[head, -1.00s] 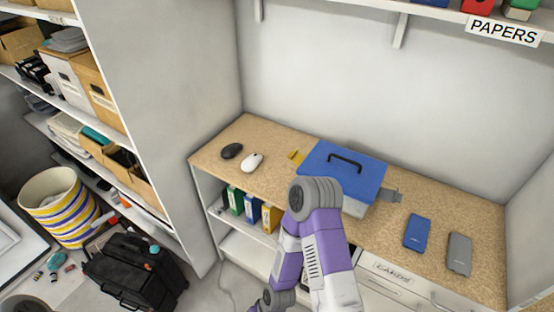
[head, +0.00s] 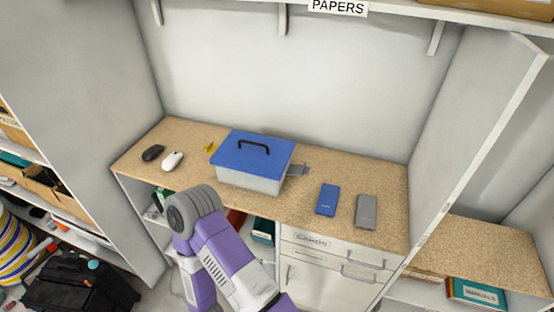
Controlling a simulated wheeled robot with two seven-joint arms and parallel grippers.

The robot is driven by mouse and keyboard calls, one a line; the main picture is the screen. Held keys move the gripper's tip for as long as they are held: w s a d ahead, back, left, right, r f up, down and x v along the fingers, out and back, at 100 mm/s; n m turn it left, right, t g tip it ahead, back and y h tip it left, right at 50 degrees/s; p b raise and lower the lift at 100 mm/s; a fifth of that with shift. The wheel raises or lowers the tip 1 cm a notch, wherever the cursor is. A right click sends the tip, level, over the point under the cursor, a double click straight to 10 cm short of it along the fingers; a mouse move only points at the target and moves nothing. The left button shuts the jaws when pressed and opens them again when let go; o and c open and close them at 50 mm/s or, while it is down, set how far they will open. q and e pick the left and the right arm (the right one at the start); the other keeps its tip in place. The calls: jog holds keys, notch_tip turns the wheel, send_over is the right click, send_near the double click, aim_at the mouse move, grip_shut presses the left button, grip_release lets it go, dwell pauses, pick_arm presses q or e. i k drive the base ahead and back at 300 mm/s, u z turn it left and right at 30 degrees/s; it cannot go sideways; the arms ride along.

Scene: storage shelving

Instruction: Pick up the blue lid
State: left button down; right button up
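The blue lid (head: 252,151) has a black arched handle and sits on a translucent white box (head: 248,182). The box stands on the tan worktop near the wall, left of the picture's middle. The lid is fully visible in the head view. A bent purple and white arm of mine (head: 228,262) comes up from the bottom. Its grey joint is in front of the worktop's front edge, below and left of the box. Neither of my grippers is in view.
On the worktop (head: 270,205) are a black mouse (head: 153,153), a white mouse (head: 172,161), a small yellow object (head: 209,147), a grey object (head: 299,170), a blue phone-like slab (head: 327,200) and a grey one (head: 366,211). An upright panel (head: 470,150) stands at right.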

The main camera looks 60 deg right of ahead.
aim_at(261, 155)
jog(key=k, duration=0.3)
jog(key=z, duration=0.9)
